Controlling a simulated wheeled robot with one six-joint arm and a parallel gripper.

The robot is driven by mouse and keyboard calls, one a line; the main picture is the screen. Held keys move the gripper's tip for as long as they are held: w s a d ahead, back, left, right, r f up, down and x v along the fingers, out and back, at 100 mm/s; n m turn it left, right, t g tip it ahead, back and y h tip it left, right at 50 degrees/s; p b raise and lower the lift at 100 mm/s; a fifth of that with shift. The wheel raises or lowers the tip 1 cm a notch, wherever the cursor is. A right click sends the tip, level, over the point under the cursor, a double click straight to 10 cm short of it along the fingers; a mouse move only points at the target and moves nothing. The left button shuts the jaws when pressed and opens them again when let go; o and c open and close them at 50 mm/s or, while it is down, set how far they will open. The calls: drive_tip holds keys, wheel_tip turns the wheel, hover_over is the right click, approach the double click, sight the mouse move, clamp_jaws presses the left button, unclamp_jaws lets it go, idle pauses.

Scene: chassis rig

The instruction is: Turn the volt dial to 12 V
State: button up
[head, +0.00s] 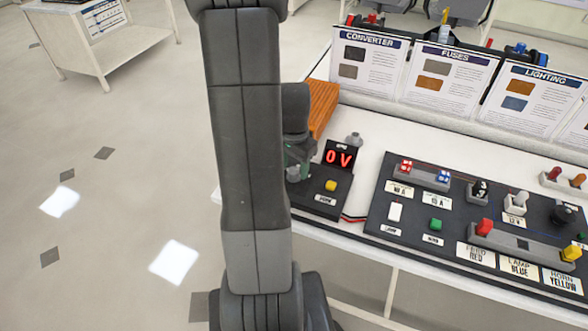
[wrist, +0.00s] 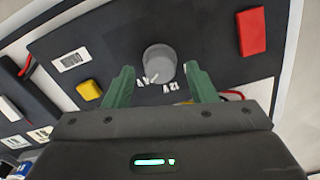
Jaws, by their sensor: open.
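The volt dial (wrist: 159,63) is a round grey knob on a dark panel, seen in the wrist view. Its white pointer mark faces the lower left, near a partly hidden label. A "12 V" label (wrist: 171,86) lies below it, slightly right. My gripper (wrist: 158,67) is open, with one green finger on each side of the dial and visible gaps between. I cannot tell its height above the panel. In the head view, the display (head: 339,157) reads "0 V" in red. My arm and gripper hide the dial there; the green fingers (head: 296,157) show partly.
A yellow button (head: 330,186) sits on the same panel; it also shows in the wrist view (wrist: 89,91). A red block (wrist: 252,31) is at the upper right there. A larger switch panel (head: 450,225) lies to the right, with upright information cards (head: 450,75) behind.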

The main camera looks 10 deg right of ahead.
drive_tip(key=shift+f, duration=0.8)
drive_tip(key=shift+c, duration=0.2)
drive_tip(key=c, duration=0.9)
drive_tip(key=shift+c, duration=0.2)
drive_tip(key=shift+n, duration=0.3)
drive_tip(key=n+b, duration=0.1)
drive_tip(key=n, duration=1)
drive_tip(key=shift+a, duration=0.1)
